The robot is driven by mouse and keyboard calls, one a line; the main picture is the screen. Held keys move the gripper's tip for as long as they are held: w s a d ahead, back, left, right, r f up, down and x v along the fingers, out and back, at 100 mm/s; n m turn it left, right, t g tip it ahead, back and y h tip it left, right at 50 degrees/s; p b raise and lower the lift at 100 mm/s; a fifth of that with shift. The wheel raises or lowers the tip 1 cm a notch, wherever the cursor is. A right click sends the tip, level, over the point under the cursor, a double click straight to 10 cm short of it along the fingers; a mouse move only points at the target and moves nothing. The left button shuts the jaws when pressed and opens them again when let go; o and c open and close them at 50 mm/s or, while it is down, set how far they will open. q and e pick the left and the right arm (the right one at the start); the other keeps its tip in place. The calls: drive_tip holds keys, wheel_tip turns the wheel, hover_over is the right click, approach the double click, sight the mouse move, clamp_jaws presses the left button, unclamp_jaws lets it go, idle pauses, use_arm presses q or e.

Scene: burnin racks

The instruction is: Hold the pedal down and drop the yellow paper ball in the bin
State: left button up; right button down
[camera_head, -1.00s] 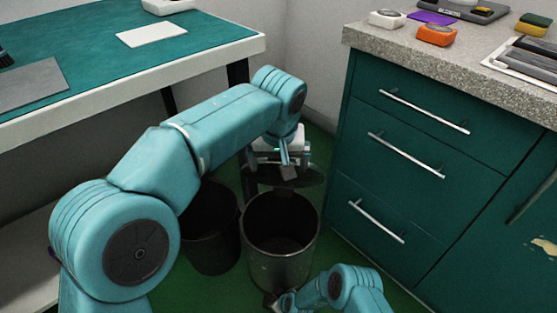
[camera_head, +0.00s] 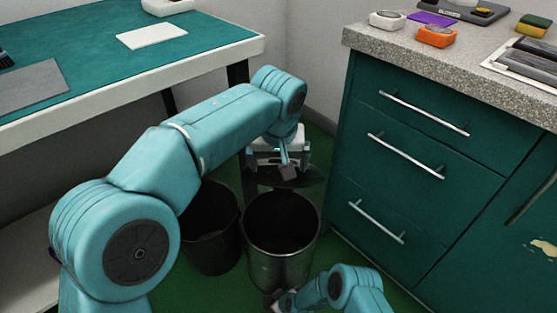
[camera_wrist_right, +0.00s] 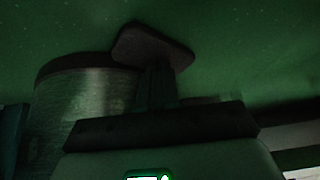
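The metal pedal bin (camera_head: 281,262) stands on the green floor with its mouth uncovered and its dark lid (camera_head: 310,177) raised behind. Its inside is dark. My left gripper (camera_head: 288,172) hangs above the back of the bin mouth, pointing down; whether its fingers are apart is unclear. I see no yellow paper ball in any view. My right gripper (camera_head: 280,299) is low at the bin's front base. In the right wrist view its fingers (camera_wrist_right: 158,88) look closed together, by a dark rounded plate (camera_wrist_right: 152,48), probably the pedal, beside the bin wall (camera_wrist_right: 85,115).
A dark open bin (camera_head: 212,240) stands directly left of the metal one. Green drawers (camera_head: 420,150) under a speckled counter rise close on the right. A green-topped table (camera_head: 80,60) is at the left, with its leg behind the bins.

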wheel_tip(320, 180, up, 7)
drive_tip(key=p, duration=0.4)
drive_tip(key=shift+f+p, duration=0.15)
drive_tip(key=shift+p, duration=0.2)
drive_tip(key=shift+w, duration=0.1)
